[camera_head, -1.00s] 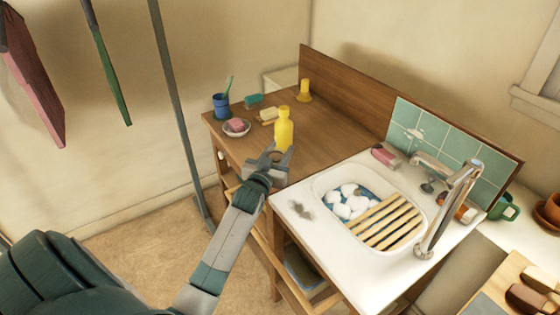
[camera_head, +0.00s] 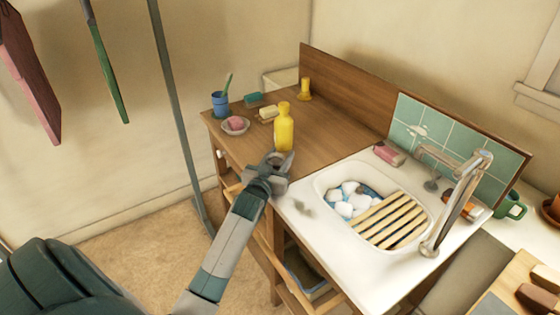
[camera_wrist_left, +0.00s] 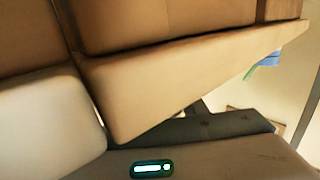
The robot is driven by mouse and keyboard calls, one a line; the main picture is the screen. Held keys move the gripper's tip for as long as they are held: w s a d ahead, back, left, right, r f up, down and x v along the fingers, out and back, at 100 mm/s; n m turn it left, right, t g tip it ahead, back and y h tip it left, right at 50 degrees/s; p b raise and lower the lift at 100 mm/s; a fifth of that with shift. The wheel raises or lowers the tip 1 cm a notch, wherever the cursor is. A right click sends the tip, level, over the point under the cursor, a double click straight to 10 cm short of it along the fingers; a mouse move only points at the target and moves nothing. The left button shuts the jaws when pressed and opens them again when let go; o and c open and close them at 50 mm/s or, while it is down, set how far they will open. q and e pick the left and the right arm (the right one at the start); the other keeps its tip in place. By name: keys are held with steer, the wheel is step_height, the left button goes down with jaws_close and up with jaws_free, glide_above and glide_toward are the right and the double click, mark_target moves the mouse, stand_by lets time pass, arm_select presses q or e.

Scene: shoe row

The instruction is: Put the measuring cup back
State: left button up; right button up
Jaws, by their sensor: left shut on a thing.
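My left gripper (camera_head: 281,160) is at the front edge of the wooden table, by the left corner of the white sink top. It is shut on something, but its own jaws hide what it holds. A yellow bottle (camera_head: 284,130) stands upright on the table just behind it. A small yellow item (camera_head: 304,90) stands farther back; I cannot tell if it is the measuring cup. In the left wrist view, tan panels (camera_wrist_left: 180,75) fill most of the picture close up, and no cup can be made out. My right gripper is not in view.
A blue cup with a green brush (camera_head: 220,104), a dish with pink soap (camera_head: 236,125) and sponges (camera_head: 262,105) stand on the wooden table (camera_head: 330,125). The sink (camera_head: 325,185) has a slatted rack (camera_head: 390,220) and a tap (camera_head: 455,195). Open shelves lie below.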

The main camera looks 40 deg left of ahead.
mark_target(276, 162)
arm_select(q)
steer(key=shift+f, duration=0.1)
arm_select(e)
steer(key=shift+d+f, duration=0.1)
arm_select(q)
steer(key=o, duration=1.1)
steer(key=shift+p+v, duration=0.65)
steer(key=shift+v, duration=0.2)
steer(key=shift+p+v, duration=0.6)
steer(key=shift+v, duration=0.35)
steer(key=p+v, duration=0.3)
steer(key=v, duration=0.5)
steer(key=shift+s+d+p, duration=0.1)
steer(key=shift+s+p, duration=0.15)
steer(key=shift+p, duration=0.15)
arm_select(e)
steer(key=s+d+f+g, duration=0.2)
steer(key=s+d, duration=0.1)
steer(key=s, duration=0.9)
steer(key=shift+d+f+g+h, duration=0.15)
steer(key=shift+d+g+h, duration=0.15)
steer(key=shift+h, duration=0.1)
